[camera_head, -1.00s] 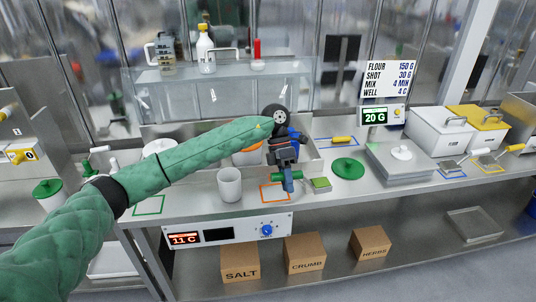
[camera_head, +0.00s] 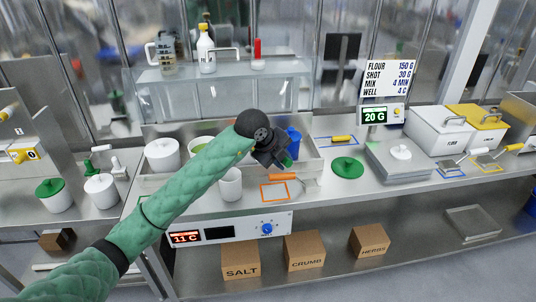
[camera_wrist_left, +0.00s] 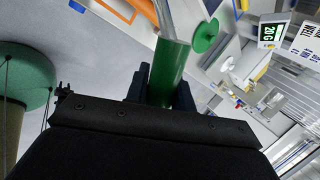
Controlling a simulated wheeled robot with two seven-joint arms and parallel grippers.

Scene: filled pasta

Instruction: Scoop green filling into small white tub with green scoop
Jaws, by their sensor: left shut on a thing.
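My left gripper (camera_head: 283,160) is shut on the green scoop, above the counter in front of the steel well tray. In the left wrist view the green scoop's handle (camera_wrist_left: 167,72) is between the fingers, with a pale metal shaft beyond it. The scoop's bowl is out of that frame, and I cannot tell whether it carries filling. A small white tub (camera_head: 230,185) stands upright on the counter, left of the gripper; its inside is not clear. My right gripper is not in view.
An orange-handled tool (camera_head: 283,177) lies by an orange outline (camera_head: 274,193). A green lid (camera_head: 347,168) and a scale (camera_head: 398,165) are to the right. A white container (camera_head: 163,154) is at left. A glass shelf (camera_head: 220,90) stands behind the tray.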

